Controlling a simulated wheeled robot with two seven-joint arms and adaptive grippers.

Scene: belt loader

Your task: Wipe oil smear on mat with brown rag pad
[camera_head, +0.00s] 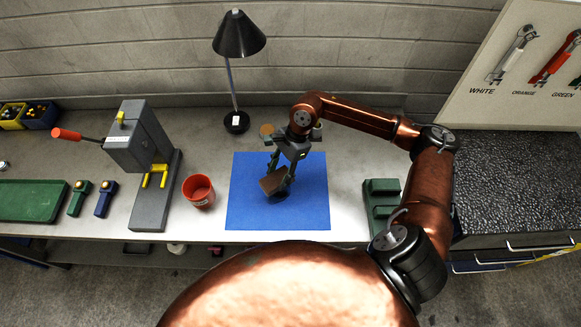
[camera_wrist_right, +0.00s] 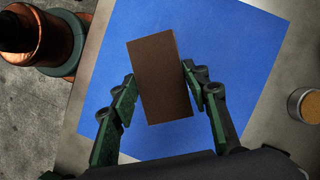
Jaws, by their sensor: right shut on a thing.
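My right gripper (camera_head: 278,177) is over the blue mat (camera_head: 245,208) on the workbench. It is shut on the brown rag pad (camera_head: 272,184), which is held tilted in the head view. In the right wrist view the brown pad (camera_wrist_right: 160,80) sits between the two green fingers of the gripper (camera_wrist_right: 160,95), with the blue mat (camera_wrist_right: 235,60) behind it. I cannot tell whether the pad touches the mat. No oil smear can be made out on the visible part of the mat. My left gripper is not in view.
A red cup (camera_head: 199,191) stands just left of the mat, and a grey press (camera_head: 150,160) further left. A black lamp (camera_head: 237,122) and a small round tan-topped container (camera_head: 266,130) stand behind. A green holder (camera_head: 381,205) is to the right.

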